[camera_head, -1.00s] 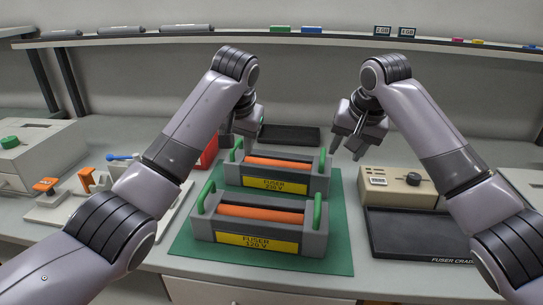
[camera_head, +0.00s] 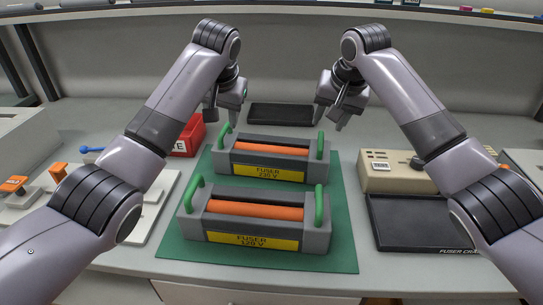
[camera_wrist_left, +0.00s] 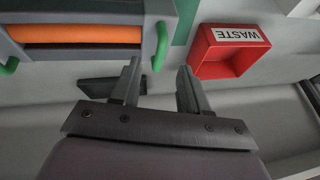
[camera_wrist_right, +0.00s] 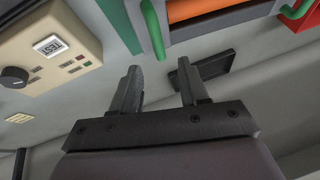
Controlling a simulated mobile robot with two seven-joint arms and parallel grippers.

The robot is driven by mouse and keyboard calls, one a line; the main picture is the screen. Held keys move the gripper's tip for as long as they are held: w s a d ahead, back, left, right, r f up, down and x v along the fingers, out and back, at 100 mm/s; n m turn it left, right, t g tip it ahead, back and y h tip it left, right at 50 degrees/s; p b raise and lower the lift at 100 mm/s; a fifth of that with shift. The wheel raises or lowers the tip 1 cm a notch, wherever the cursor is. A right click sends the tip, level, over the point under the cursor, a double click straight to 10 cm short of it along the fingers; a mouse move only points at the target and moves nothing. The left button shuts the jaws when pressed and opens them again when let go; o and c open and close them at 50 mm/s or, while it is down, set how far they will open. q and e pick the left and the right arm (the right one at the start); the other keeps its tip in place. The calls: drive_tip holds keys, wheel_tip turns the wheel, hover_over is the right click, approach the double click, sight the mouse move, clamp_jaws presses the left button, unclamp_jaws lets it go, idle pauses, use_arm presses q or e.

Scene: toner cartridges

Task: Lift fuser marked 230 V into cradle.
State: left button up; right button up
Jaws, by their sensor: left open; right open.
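The fuser marked 230 V (camera_head: 268,172) is the farther of two grey fusers on the green mat (camera_head: 345,258). It has an orange roller and a green handle at each end. My open, empty left gripper (camera_head: 222,117) is behind and above its left handle (camera_head: 225,134). My open, empty right gripper (camera_head: 330,122) is behind and above its right handle (camera_head: 319,146). A fuser end and green handle (camera_wrist_left: 161,45) show beyond the left fingers; another handle (camera_wrist_right: 152,28) shows beyond the right fingers. The dark fuser cradle (camera_head: 420,222) lies empty at right, partly hidden by my right arm.
The 120 V fuser (camera_head: 253,240) sits in front on the mat. A red waste bin (camera_wrist_left: 232,55) is left of the fusers. A beige tester box (camera_head: 385,178) stands behind the cradle. A black tray (camera_head: 280,115) lies at the back. White fixtures with orange parts (camera_head: 15,184) are at left.

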sight(223, 130)
use_arm(q)
drive_tip(key=shift+x, duration=2.75)
use_arm(e)
drive_tip(key=shift+x, duration=2.75)
use_arm(q)
clamp_jaws()
use_arm(e)
clamp_jaws()
drive_tip(key=shift+a, duration=0.1)
use_arm(q)
drive_tip(key=shift+w+r, duration=0.15)
drive_tip(key=shift+r, duration=0.1)
use_arm(e)
drive_tip(key=shift+w+r, duration=0.1)
drive_tip(key=shift+r, duration=0.15)
